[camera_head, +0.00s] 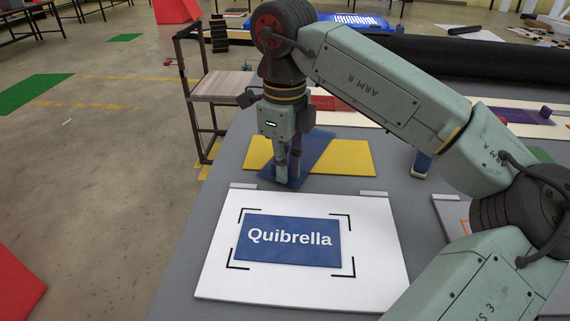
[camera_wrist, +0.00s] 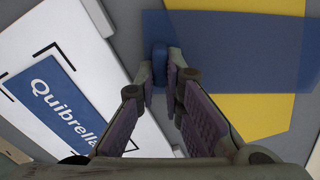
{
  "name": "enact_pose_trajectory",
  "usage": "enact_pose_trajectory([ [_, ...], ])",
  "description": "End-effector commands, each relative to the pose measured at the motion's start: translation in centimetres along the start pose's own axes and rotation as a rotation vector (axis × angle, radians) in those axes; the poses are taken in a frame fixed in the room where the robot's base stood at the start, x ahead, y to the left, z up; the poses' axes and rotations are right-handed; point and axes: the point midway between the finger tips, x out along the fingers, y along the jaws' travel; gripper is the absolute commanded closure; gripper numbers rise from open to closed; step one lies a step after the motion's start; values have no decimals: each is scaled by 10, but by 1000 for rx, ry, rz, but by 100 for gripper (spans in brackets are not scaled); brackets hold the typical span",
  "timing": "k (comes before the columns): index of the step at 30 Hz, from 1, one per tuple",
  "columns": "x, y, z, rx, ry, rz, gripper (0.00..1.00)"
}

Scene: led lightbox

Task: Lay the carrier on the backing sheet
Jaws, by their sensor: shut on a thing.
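The carrier (camera_head: 318,150) is a plain blue sheet with a darker blue tab (camera_wrist: 159,62) at its near end. My gripper (camera_head: 288,178) is shut on that tab and points down. The carrier lies askew across the yellow backing sheet (camera_head: 358,157), covering its middle; its near end reaches past the sheet's front edge. In the wrist view, yellow backing sheet (camera_wrist: 250,108) shows on both sides of the carrier (camera_wrist: 235,50). I cannot tell whether the carrier touches the sheet or is slightly above it. The fingers hide part of the tab.
A white board (camera_head: 375,235) in front bears a blue "Quibrella" panel (camera_head: 290,255) within black corner marks. The grey table's left edge drops to the floor.

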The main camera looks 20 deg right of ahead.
Motion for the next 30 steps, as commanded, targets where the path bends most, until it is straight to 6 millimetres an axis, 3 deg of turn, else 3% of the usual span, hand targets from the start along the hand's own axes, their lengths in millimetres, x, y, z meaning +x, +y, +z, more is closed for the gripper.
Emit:
enact_pose_trajectory([
  [10, 1, 0, 0, 0, 0, 0, 71],
  [20, 0, 0, 0, 0, 0, 0, 71],
  [26, -18, 0, 0, 0, 0, -1, 71],
  [30, -43, 0, 0, 0, 0, -2, 71],
])
